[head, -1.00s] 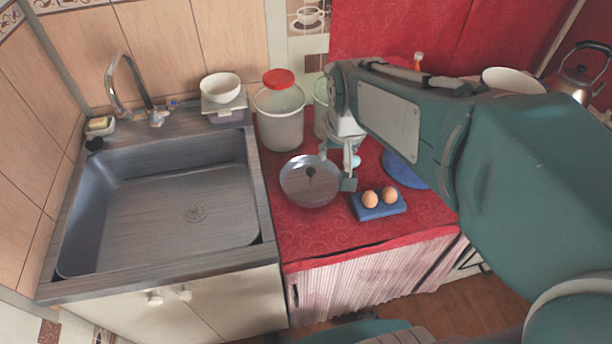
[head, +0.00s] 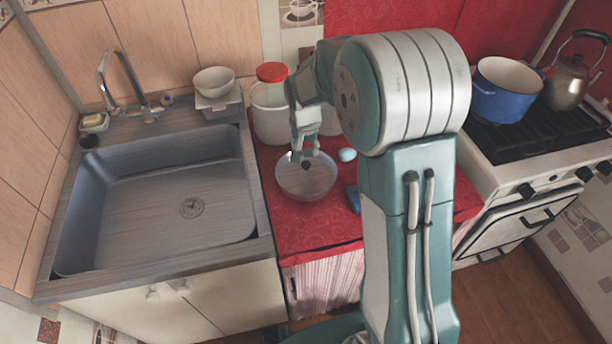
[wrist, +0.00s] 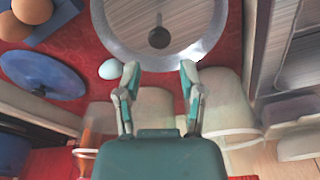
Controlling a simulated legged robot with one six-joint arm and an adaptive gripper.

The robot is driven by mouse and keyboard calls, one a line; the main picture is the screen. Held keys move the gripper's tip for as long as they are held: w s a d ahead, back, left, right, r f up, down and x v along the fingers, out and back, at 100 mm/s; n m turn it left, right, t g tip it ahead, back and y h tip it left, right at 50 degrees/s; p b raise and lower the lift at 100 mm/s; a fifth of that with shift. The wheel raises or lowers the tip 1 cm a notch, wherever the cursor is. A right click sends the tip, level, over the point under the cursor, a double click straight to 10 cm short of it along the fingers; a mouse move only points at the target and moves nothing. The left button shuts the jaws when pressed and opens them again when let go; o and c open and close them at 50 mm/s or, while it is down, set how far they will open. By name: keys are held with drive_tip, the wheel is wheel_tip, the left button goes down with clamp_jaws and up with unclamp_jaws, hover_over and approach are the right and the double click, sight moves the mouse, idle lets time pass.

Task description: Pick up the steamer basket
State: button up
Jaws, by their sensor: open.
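The steamer basket (head: 292,188) is a shallow round metal bowl with a dark knob at its centre. It sits on the red oilcloth counter, right of the sink. In the wrist view the basket (wrist: 112,32) fills the top middle, cut off by the frame edge. My gripper (head: 306,155) is over the basket's far part in the head view, fingers apart and empty. In the wrist view my gripper (wrist: 160,70) has its fingertips at the basket's rim, with the knob beyond them. Whether they touch the rim I cannot tell.
A pale blue egg-shaped thing (head: 347,155) lies right of the basket. Canisters, one with a red lid (head: 272,72), stand behind. The wrist view shows a blue disc (wrist: 45,75) and brown eggs (wrist: 32,10) on a blue holder. A sink (head: 160,190) is left, a blue pot (head: 500,100) right.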

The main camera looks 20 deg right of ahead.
sight(305, 164)
drive_tip(key=f, duration=0.6)
drive_tip(key=shift+w+f, duration=0.15)
drive_tip(key=shift+w, duration=0.1)
drive_tip(key=f, duration=0.4)
drive_tip(key=shift+w+d+f, duration=0.2)
clamp_jaws()
